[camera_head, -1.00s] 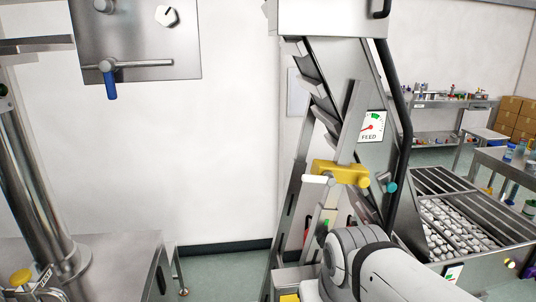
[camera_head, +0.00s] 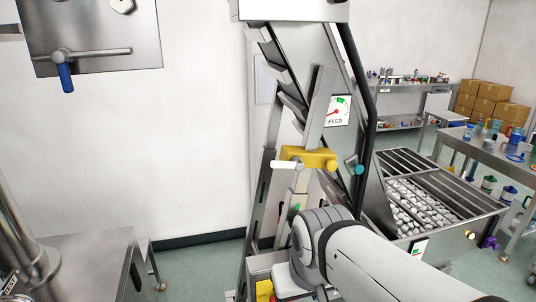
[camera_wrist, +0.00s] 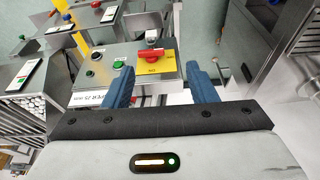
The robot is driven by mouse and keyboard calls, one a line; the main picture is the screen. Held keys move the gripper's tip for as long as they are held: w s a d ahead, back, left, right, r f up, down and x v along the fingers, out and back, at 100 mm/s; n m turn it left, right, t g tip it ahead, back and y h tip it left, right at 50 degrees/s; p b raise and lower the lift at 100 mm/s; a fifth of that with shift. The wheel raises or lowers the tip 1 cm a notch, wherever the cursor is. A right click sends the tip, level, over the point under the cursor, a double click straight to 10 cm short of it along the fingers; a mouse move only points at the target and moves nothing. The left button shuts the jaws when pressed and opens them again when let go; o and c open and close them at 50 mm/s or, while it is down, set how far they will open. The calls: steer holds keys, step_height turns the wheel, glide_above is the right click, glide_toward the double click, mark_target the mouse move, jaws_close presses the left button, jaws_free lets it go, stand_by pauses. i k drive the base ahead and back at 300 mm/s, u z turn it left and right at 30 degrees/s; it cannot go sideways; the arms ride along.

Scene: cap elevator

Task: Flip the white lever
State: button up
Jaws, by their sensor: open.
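The white lever (camera_head: 286,165) sticks out to the left of a yellow block (camera_head: 312,158) on the front of the metal elevator, in the head view. It lies about level there. My gripper (camera_wrist: 158,78) shows in the wrist view with its two blue fingers apart and nothing between them. Past the fingertips is a control box with a red rotary switch (camera_wrist: 151,56) on a yellow plate and a green button (camera_wrist: 118,64). I cannot make out the white lever for certain in the wrist view. In the head view my arm hides the gripper, below the lever.
A FEED gauge (camera_head: 339,111) sits above the lever, and a black rail (camera_head: 366,90) runs beside it. A bin of white caps (camera_head: 415,205) is at right. A steel table (camera_head: 90,262) stands at lower left. A wall panel with a blue-handled lever (camera_head: 66,77) is at upper left.

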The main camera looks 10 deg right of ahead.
mark_target(297, 164)
steer(key=u, duration=1.35)
steer(key=k, duration=1.35)
steer(key=z, duration=1.15)
steer(key=i, duration=1)
steer(key=z, duration=0.05)
